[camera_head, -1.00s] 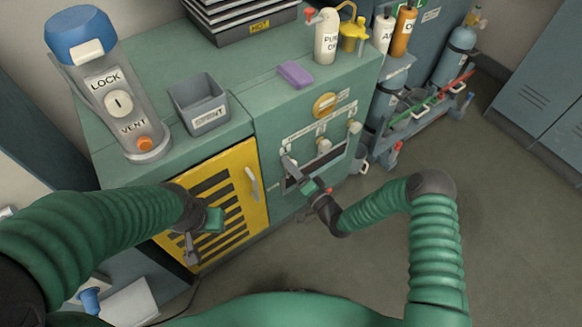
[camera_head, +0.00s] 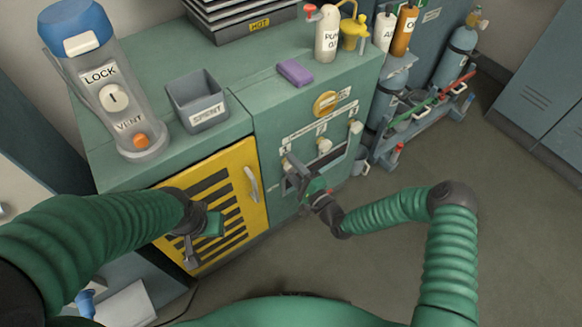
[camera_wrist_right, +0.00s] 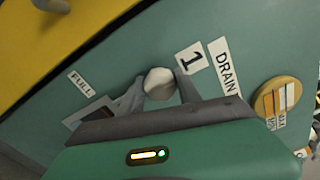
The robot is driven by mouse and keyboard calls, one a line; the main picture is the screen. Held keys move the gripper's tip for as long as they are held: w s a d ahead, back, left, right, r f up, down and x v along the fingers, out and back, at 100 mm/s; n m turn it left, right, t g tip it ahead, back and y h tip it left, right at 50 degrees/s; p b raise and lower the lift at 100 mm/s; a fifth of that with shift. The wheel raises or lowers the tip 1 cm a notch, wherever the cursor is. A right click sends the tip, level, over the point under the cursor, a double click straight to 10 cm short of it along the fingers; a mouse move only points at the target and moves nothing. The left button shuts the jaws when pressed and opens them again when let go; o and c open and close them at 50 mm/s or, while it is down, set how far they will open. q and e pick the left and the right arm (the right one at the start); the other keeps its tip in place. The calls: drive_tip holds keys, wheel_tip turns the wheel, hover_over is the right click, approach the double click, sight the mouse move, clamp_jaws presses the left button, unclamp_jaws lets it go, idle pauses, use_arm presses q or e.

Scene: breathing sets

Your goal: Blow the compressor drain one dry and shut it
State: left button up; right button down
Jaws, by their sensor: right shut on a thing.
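The compressor front is a green cabinet panel (camera_head: 270,125) with a row of pale drain knobs. In the right wrist view, a pale round knob (camera_wrist_right: 159,83) sits beside a label "1" (camera_wrist_right: 191,60) and a "DRAIN" label (camera_wrist_right: 224,66). My right gripper (camera_wrist_right: 160,88) is shut on this knob, a finger on each side. In the head view my right gripper (camera_head: 292,165) is at the left end of the row and hides that knob. Two other knobs (camera_head: 324,146) (camera_head: 356,127) show to its right. My left gripper (camera_head: 190,250) hangs before the yellow slatted door; its jaw opening is unclear.
A yellow round dial (camera_head: 325,103) is above the knobs. On top stand a lock/vent canister (camera_head: 105,90), a grey "SPENT" bin (camera_head: 198,103), a purple sponge (camera_head: 295,72) and bottles (camera_head: 327,35).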

drive_tip(key=shift+s+f, duration=0.1)
drive_tip(key=shift+f, duration=0.25)
drive_tip(key=c, duration=0.8)
unclamp_jaws()
drive_tip(key=shift+d, duration=0.1)
drive_tip(key=shift+c, duration=0.2)
drive_tip(key=shift+r, duration=0.15)
drive_tip(key=p+v, duration=0.4)
drive_tip(key=v, duration=1.2)
drive_tip(key=shift+s+d, duration=0.25)
drive_tip(key=shift+d, duration=0.05)
